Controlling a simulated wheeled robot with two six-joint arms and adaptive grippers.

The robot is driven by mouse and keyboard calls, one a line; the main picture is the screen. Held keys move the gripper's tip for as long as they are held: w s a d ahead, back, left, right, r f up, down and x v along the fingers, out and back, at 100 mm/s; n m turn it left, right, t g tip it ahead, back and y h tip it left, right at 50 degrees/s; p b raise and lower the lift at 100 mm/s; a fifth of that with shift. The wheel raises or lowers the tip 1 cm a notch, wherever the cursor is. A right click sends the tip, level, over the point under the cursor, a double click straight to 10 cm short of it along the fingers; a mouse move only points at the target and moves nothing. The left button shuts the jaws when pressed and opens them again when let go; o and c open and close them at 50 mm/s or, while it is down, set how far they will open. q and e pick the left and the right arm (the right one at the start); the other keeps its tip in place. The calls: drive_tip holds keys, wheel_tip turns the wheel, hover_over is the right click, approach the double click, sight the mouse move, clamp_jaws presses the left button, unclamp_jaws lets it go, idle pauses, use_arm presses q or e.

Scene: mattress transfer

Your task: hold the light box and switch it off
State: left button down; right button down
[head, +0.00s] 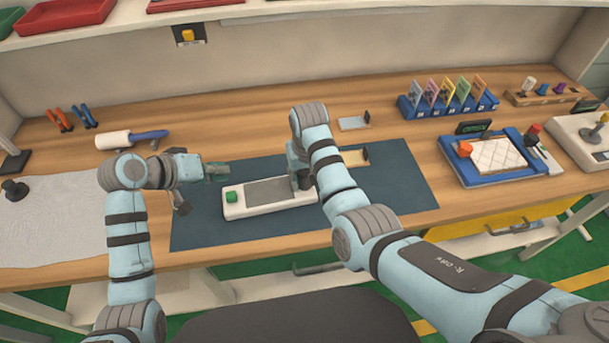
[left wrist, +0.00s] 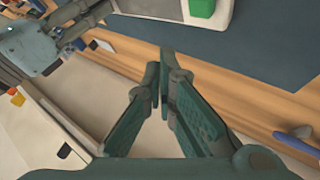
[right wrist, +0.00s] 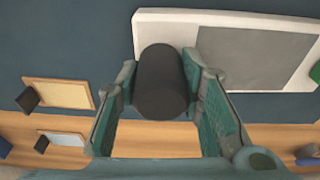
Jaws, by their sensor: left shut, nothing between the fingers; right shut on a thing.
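The light box (head: 243,212) is a flat white case with a grey panel (head: 272,191), lying on the dark blue mat. A green button (head: 231,197) sits at its left end, and a dark cylindrical knob at its right end. In the right wrist view, my right gripper (right wrist: 160,88) is shut on this black knob (right wrist: 160,82). My left gripper (head: 217,171) is shut and empty, held above the mat just behind and left of the green button. The left wrist view shows its fingertips (left wrist: 160,75) together, with the green button (left wrist: 202,8) at the top edge.
The dark blue mat (head: 395,190) has free room to the right. A lint roller (head: 115,139) lies at the back left. A blue card rack (head: 430,108) and a blue-framed tray (head: 460,170) stand on the right. A small tan plate (head: 354,157) lies behind my right arm.

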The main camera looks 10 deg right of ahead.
use_arm(q)
drive_tip(key=shift+r, duration=0.25)
use_arm(e)
drive_tip(key=c, duration=1)
unclamp_jaws()
drive_tip(key=shift+r, duration=0.15)
